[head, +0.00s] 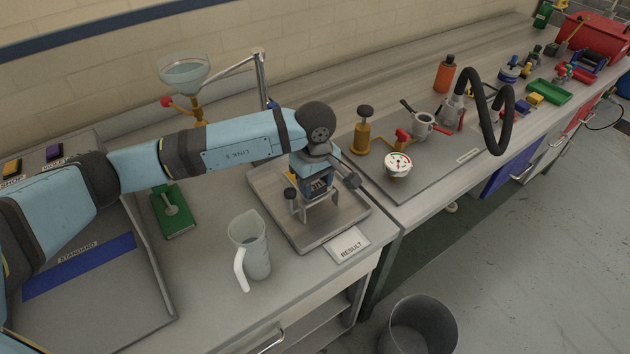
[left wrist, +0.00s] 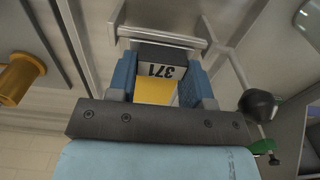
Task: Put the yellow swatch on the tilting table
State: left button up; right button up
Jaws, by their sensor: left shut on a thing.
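A small grey metal frame (head: 318,218) stands in the tray (head: 262,192) under the gripper. I cannot tell whether this frame is the tilting table, or whether the held block touches it. My right gripper is not in view.
A clear jug (head: 252,250) stands in front of the tray, near the green block (head: 173,212). The RESULT card (head: 347,245) lies at the tray's front edge. A gauge (head: 398,164) and other instruments stand to the right. A bin (head: 418,328) is on the floor.

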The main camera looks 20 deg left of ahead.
pick_arm(q)
jog(key=o, duration=1)
